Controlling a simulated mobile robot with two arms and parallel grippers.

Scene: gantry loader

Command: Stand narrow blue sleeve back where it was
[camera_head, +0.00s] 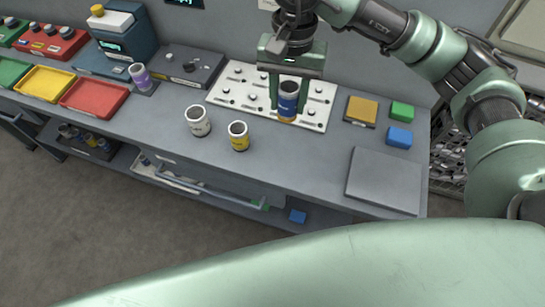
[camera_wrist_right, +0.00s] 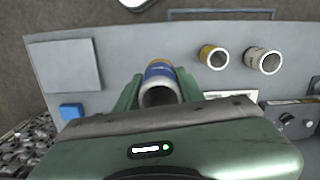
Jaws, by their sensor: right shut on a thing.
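The narrow blue sleeve (camera_head: 288,103) is a hollow blue cylinder with a pale rim and a yellow-orange band at its lower end. It is upright between the fingers of my right gripper (camera_head: 288,94), which is shut on it. In the right wrist view the blue sleeve (camera_wrist_right: 160,72) sits between the green fingers of my right gripper (camera_wrist_right: 160,92). It is over the right part of the white peg board (camera_head: 231,98); I cannot tell whether it touches the board. The board has several small pegs and dark slots. My left gripper is not in view.
A white sleeve (camera_head: 198,122) and a yellow sleeve (camera_head: 239,137) stand in front of the board. A purple-banded sleeve (camera_head: 140,77) stands further left. A yellow-topped block (camera_head: 361,111), green block (camera_head: 402,111), blue block (camera_head: 399,137) and grey plate (camera_head: 384,180) lie to the right.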

